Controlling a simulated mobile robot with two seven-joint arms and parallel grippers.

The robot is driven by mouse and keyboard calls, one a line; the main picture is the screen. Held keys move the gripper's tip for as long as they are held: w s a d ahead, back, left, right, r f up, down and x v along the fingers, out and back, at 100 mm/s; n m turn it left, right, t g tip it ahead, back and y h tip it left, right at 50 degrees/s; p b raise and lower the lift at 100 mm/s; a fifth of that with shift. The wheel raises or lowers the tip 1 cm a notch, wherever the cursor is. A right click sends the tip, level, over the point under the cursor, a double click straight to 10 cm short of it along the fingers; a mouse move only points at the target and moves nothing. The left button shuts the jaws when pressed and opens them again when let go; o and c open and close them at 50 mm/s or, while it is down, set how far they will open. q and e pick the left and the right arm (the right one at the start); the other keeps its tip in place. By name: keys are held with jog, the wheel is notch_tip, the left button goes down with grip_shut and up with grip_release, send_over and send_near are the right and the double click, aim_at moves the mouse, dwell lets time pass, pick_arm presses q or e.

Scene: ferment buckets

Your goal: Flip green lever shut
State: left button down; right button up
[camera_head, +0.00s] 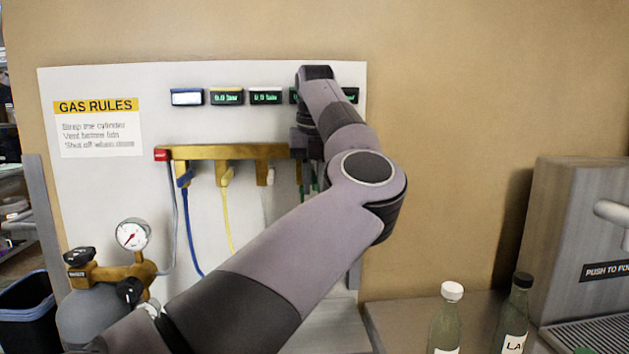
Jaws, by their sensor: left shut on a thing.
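A brass manifold (240,152) runs across the white panel, with a blue lever (184,177), a yellow lever (227,176) and a pale lever (266,176) hanging from it. My left arm reaches up from the bottom across the panel. My left gripper (306,165) points down at the manifold's right end, shut on what appears to be the green lever. Small green bits show just below the gripper. Most of the green lever is hidden behind my gripper and wrist, so its angle cannot be told. My right gripper is not in view.
Several small displays (226,97) line the panel above the manifold. A gas cylinder (88,318) with a gauge (132,235) stands at lower left. A white-capped bottle (447,325) and a dark-capped bottle (515,318) stand at lower right beside a grey dispenser (580,240).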

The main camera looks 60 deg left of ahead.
aim_at(314, 177)
pick_arm(q)
jog(key=shift+r+h, duration=0.2)
jog(key=shift+h, duration=0.1)
dwell(0.4)
jog(key=c, duration=1.2)
grip_release()
jog(key=shift+o, duration=0.2)
jog(key=shift+s+d+r, duration=0.1)
jog(key=shift+d+r, duration=0.1)
jog(key=shift+r, duration=1.6)
jog(key=shift+s+d+r, duration=0.1)
jog(key=shift+d+r, duration=0.05)
jog(key=shift+r, duration=1.6)
